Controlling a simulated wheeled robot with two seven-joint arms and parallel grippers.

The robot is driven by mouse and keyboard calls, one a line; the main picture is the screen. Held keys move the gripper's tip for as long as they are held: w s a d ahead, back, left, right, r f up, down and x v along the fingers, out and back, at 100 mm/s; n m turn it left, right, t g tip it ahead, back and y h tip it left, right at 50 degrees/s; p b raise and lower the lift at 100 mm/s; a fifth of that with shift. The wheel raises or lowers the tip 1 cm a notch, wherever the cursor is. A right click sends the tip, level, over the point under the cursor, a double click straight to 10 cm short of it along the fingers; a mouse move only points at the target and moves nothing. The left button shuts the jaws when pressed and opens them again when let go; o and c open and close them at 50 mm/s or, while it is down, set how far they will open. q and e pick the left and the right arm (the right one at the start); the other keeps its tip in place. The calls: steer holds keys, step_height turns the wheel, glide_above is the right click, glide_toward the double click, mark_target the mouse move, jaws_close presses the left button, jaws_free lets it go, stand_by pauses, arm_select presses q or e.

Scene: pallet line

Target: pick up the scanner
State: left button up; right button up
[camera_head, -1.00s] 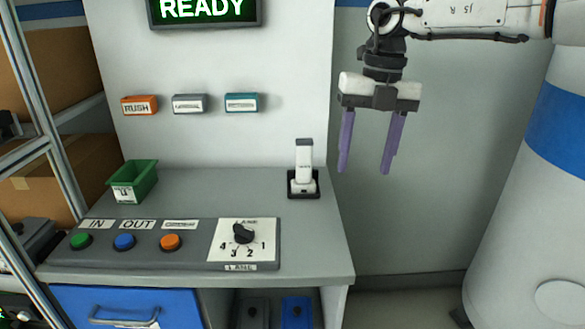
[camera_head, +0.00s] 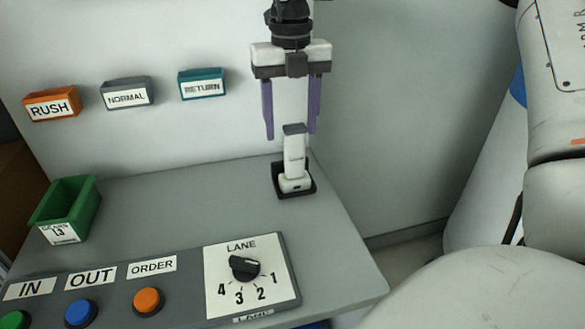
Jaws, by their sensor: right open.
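The scanner (camera_head: 294,158) is a white upright handset with a dark grey top. It stands in a black cradle (camera_head: 280,189) near the right end of the grey desk. My right gripper (camera_head: 291,137) hangs pointing down with its two purple fingers apart. Its fingertips are at about the height of the scanner's top, one on each side of it in the picture. Whether the fingers are level with the scanner in depth or behind it is hard to tell. The gripper is open and empty. My left gripper is not in view.
A panel with buttons and a lane dial (camera_head: 245,267) lies along the desk's front. A green bin (camera_head: 65,210) stands at the left. Orange, grey and teal labelled holders (camera_head: 203,84) are on the wall. The desk (camera_head: 190,204) around the cradle is clear.

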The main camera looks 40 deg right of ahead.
mark_target(295, 145)
steer(key=f, duration=0.4)
steer(key=shift+s+d+f+p, duration=0.1)
steer(key=shift+s+d+p, duration=0.1)
steer(key=shift+s+p, duration=0.2)
steer(key=shift+w+f, duration=0.1)
steer(key=shift+f, duration=0.5)
steer(key=shift+r, duration=0.1)
jaws_close()
